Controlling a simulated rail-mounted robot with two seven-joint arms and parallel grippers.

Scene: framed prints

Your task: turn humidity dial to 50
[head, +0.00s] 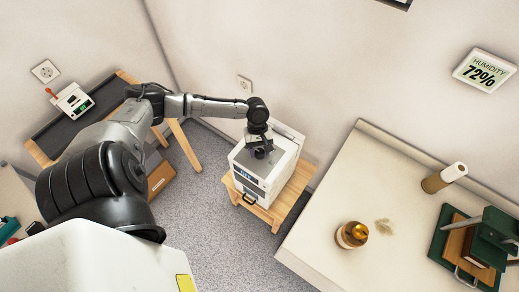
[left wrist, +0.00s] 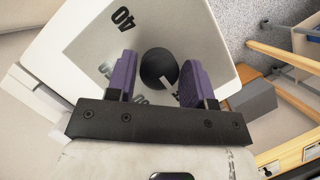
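The humidity dial (left wrist: 159,69) is a round black knob with a white pointer mark, on the grey top panel of a white appliance. The mark points to the lower right in the left wrist view. A printed "40" (left wrist: 123,18) shows on the panel; other numbers are partly hidden by the fingers. My left gripper (left wrist: 160,82) has its two purple fingers apart on either side of the knob, with gaps showing. In the head view my left gripper (head: 261,152) is over the top of the white appliance (head: 248,182) and hides the dial. My right gripper is not in view.
The appliance stands on a wooden stool (head: 283,207). A wall display (head: 485,70) reads "HUMIDITY 72%". A pale counter (head: 335,190) at the right holds a jar (head: 352,235), a paper roll (head: 445,178) and a green press. A dark-topped table (head: 85,122) stands at the left.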

